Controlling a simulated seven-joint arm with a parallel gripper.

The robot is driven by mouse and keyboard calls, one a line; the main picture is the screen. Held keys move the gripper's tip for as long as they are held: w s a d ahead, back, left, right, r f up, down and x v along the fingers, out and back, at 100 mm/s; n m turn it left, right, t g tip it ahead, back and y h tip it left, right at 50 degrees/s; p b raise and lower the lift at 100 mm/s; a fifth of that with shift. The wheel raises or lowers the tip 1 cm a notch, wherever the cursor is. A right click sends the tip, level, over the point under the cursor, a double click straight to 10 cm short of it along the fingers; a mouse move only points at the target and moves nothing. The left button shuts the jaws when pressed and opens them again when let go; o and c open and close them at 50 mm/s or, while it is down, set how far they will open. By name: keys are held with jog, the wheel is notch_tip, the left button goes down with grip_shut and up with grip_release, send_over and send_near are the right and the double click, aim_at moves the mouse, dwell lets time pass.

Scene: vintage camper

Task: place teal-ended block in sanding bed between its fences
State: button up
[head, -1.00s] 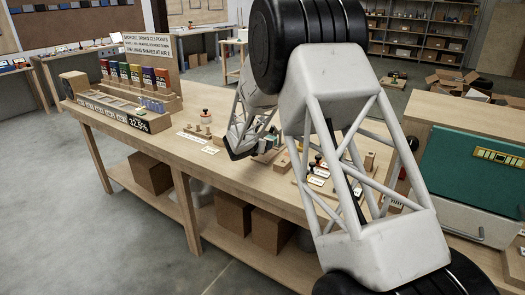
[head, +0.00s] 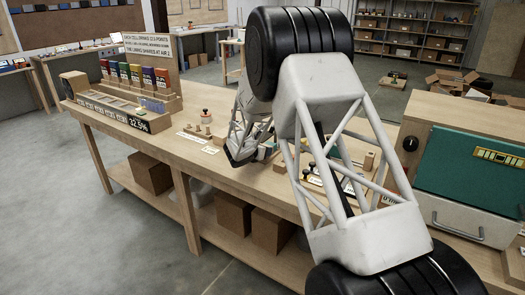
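My gripper end (head: 238,160) is low over the middle of the long wooden workbench (head: 170,144), seen small and mostly behind my own arm links. Its fingers cannot be made out, so whether it is open or holds anything is not clear. A small bluish-teal patch (head: 266,150) shows just right of it; this may be the teal-ended block, but I cannot tell whether it is held or resting. The sanding bed and its fences cannot be picked out for certain; wooden pieces on the right part of the bench are partly hidden by my arm.
Left of my gripper is a small wooden peg stand (head: 205,127) with white labels in front. A rack of coloured packets (head: 135,78) and a display reading 32.5% (head: 139,123) stand at the bench's left end. A teal-fronted machine (head: 470,168) stands at right.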

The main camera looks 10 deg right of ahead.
dwell(0.3)
jog(key=o, duration=0.9)
jog(key=shift+f, duration=0.1)
jog(key=shift+o, duration=0.2)
jog(key=shift+r, duration=0.2)
jog(key=v, duration=1.2)
jog(key=shift+f, duration=0.15)
